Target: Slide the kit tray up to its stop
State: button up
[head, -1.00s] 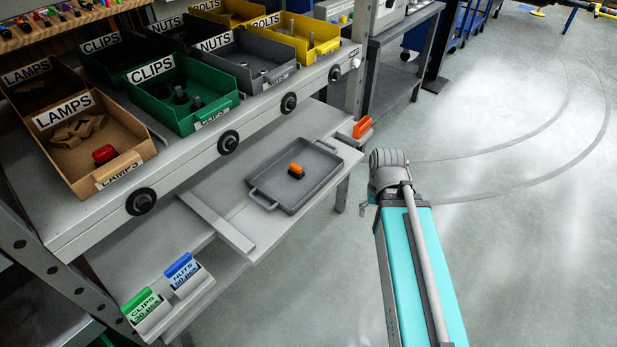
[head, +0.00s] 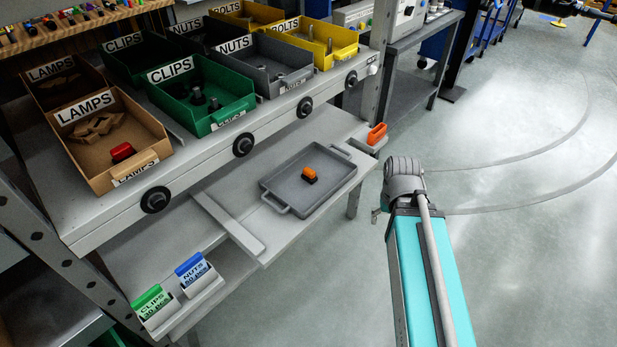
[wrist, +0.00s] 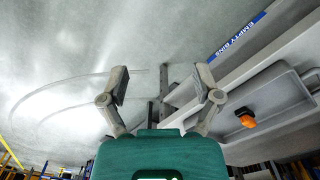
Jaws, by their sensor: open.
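The kit tray (head: 283,186) is a shallow grey tray with a handle at each end. It lies on the lower grey shelf, with an orange-topped dark part (head: 310,174) inside it. A raised grey bar (head: 229,224) lies across the shelf to the tray's left, with a gap between them. I cannot tell for sure which piece is the stop. In the wrist view my gripper (wrist: 160,85) is open and empty, its fingers spread. The tray (wrist: 215,140) shows right of the fingers, apart from them.
An orange block (head: 377,134) stands at the shelf's right end. Labelled bins, such as the green clips bin (head: 237,117), fill the shelf above the tray. Clips and nuts cards (head: 190,270) stand at the lower left. Open floor lies to the right.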

jog(key=shift+w+a+r, duration=0.1)
jog(key=shift+w, duration=0.05)
jog(key=c, duration=0.4)
jog(key=shift+m, duration=0.5)
jog(key=w+a, duration=0.1)
jog(key=w+r+p, duration=0.1)
jog(key=w+a+p, duration=0.1)
jog(key=shift+w+a+r, duration=0.3)
jog(key=shift+a+r, duration=0.05)
jog(key=c, duration=0.7)
jog(key=w+a+r+p, duration=0.1)
jog(key=w+a, duration=0.1)
jog(key=w+a+r+m+p, duration=0.1)
jog(key=w+a, duration=0.1)
jog(key=w+a+r+m+p, duration=0.1)
jog(key=w+a, duration=0.1)
jog(key=a, duration=0.1)
jog(key=shift+w+r, duration=0.1)
grip_shut()
jog(key=w+a+r+m+p, duration=0.2)
jog(key=w+a, duration=0.2)
jog(key=a, duration=0.5)
jog(key=w+a+r+m+p, duration=0.2)
jog(key=w+a+r+p, duration=0.1)
jog(key=a, duration=0.6)
jog(key=shift+w+a+r+m, duration=0.15)
jog(key=shift+w+m, duration=0.15)
jog(key=shift+w, duration=0.35)
